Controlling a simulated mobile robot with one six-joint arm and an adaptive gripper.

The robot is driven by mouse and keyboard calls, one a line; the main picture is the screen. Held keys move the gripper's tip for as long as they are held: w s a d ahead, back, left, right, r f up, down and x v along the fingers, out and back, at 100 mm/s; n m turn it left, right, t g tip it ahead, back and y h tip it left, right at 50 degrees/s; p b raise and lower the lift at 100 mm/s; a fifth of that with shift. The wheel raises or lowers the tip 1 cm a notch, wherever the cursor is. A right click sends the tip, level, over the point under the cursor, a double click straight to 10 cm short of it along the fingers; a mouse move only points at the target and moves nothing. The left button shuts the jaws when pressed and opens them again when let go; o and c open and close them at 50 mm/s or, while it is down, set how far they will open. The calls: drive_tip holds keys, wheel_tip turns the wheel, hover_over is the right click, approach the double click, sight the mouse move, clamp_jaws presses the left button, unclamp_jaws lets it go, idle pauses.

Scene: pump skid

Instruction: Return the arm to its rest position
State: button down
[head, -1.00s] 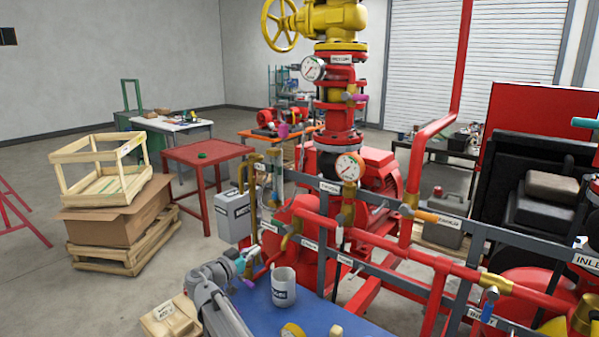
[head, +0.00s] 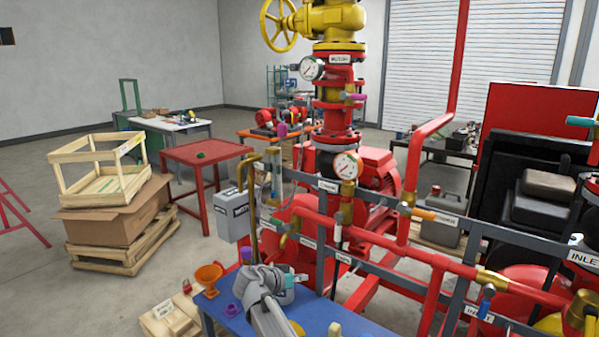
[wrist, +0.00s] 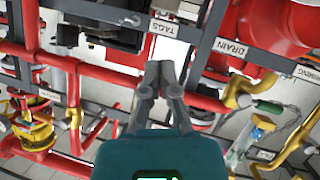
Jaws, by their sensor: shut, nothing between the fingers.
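My gripper (wrist: 160,68) is shut and empty in the wrist view, its two grey fingers together. Behind it are red pipes and grey rails with labels such as TAGS and DRAIN. In the head view my grey arm (head: 263,290) is folded over the blue bench (head: 320,311), low in the middle. A small teal part of my wrist shows at its right, but the fingertips cannot be made out there. The arm covers much of the grey mug (head: 285,294).
The red pump skid (head: 385,236) with pipes, gauges and grey rails stands close to the right. An orange funnel (head: 208,276) and purple parts (head: 233,310) are left of my arm. A red table (head: 206,155) and wooden crates (head: 104,170) stand farther left, with open floor between.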

drive_tip(key=s+d+f+n+g+y, duration=0.3)
drive_tip(key=s+d+f+g+y, duration=0.1)
drive_tip(key=s+d, duration=0.4)
drive_tip(key=s+d+f+n+g+y, duration=0.3)
drive_tip(key=s+d+f+y, duration=0.3)
drive_tip(key=s, duration=0.6)
drive_tip(key=d+f+g, duration=0.1)
drive_tip(key=d, duration=0.1)
drive_tip(key=shift+s+d+f, duration=0.15)
drive_tip(key=shift+s+d, duration=0.05)
drive_tip(key=shift+d, duration=0.2)
